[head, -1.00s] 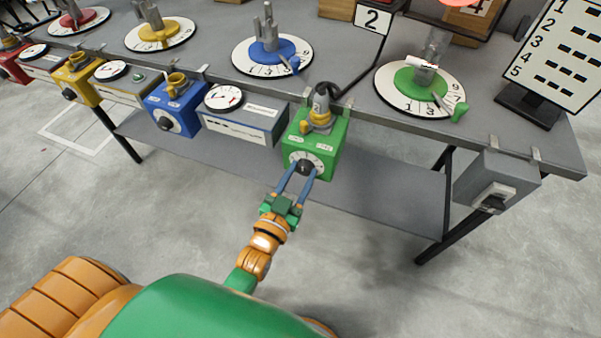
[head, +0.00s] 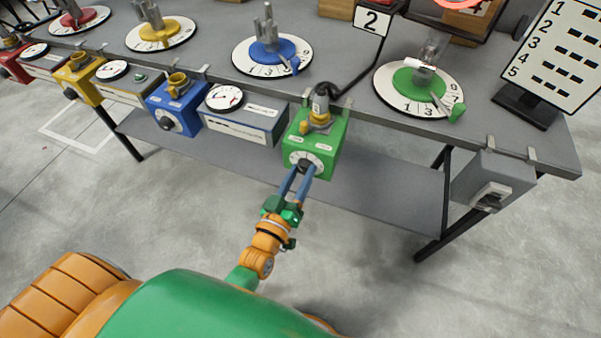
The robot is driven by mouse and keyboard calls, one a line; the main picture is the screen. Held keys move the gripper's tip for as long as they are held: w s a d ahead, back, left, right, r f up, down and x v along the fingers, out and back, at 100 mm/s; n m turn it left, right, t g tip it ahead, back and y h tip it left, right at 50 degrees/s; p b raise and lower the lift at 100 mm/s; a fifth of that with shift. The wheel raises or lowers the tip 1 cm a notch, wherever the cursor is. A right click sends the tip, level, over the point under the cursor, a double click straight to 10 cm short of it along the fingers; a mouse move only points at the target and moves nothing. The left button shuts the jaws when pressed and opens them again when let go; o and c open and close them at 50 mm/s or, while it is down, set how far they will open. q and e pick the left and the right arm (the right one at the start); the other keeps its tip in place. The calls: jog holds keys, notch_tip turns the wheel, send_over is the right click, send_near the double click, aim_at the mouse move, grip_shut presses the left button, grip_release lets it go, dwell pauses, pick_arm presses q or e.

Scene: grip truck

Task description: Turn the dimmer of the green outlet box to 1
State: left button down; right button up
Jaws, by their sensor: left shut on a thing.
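The green outlet box (head: 331,148) hangs at the front edge of the table, with a yellow socket and a plugged-in grey connector (head: 320,100) on top. Its front carries a white dial (head: 320,160) with a dark dimmer knob (head: 304,164). My left gripper (head: 303,170) is shut on the knob, its two blue fingers on either side of it. The fingers hide part of the dial, and its marks are too small to read. My right gripper is not in view.
The blue outlet box (head: 178,100) and a gauge box (head: 245,118) hang to the left. A green turntable (head: 416,84) stands on the table above right. A grey switch box (head: 488,178) hangs at the right. Floor in front is clear.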

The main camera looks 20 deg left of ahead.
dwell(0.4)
pick_arm(q)
jog(key=shift+c, duration=1.9)
grip_release()
jog(key=s, duration=0.7)
jog(key=shift+a, duration=0.25)
jog(key=shift+f, duration=0.1)
